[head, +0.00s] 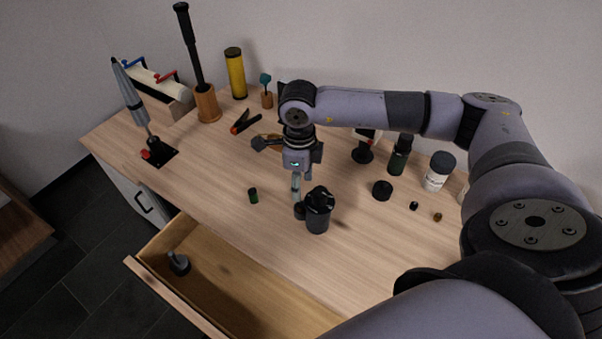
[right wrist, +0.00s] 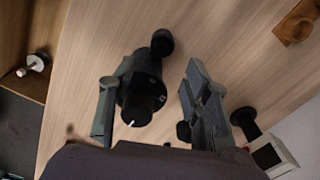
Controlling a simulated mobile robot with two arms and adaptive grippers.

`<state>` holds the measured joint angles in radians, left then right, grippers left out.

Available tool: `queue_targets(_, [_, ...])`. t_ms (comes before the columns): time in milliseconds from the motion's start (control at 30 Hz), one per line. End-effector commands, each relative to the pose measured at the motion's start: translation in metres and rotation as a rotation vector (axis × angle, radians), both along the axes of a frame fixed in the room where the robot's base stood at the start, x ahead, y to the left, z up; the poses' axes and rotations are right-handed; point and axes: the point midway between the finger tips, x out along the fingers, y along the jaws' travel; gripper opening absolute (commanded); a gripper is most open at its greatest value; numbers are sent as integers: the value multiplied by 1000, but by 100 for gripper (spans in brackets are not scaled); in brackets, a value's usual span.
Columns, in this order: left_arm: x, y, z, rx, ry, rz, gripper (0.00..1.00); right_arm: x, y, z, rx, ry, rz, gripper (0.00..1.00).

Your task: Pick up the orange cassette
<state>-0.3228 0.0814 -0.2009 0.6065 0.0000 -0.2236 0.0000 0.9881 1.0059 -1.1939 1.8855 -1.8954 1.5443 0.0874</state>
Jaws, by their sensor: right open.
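A flat orange-brown piece (head: 269,141) lies on the table behind my right gripper, which partly hides it. A similar orange-brown piece (right wrist: 297,22) shows at the top right of the right wrist view, cut by the frame edge. I cannot tell for sure that it is the orange cassette. My right gripper (head: 297,190) points down over the middle of the table, its fingers apart. A black device with a round knob (head: 318,212) stands beside the fingers; in the right wrist view it (right wrist: 143,92) appears between them. My left gripper is out of view.
An open drawer (head: 190,300) with a dark item (head: 178,263) juts from the front. A dark green cylinder (head: 253,195), a black cap (head: 382,190) and a white jar (head: 439,171) stand around. A clamp (head: 246,122) and yellow tube (head: 235,74) are behind.

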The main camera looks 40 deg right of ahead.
Motion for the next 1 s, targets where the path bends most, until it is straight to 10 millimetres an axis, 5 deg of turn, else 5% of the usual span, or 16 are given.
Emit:
queue_targets(333, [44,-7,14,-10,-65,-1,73,-1,-1,-33,-1,2,0,44])
queue_targets(633, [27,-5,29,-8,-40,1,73,-1,-5,-74,0,1,0,44])
queue_targets(1000, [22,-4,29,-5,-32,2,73,-1,-5,-80,1,-1,0,40])
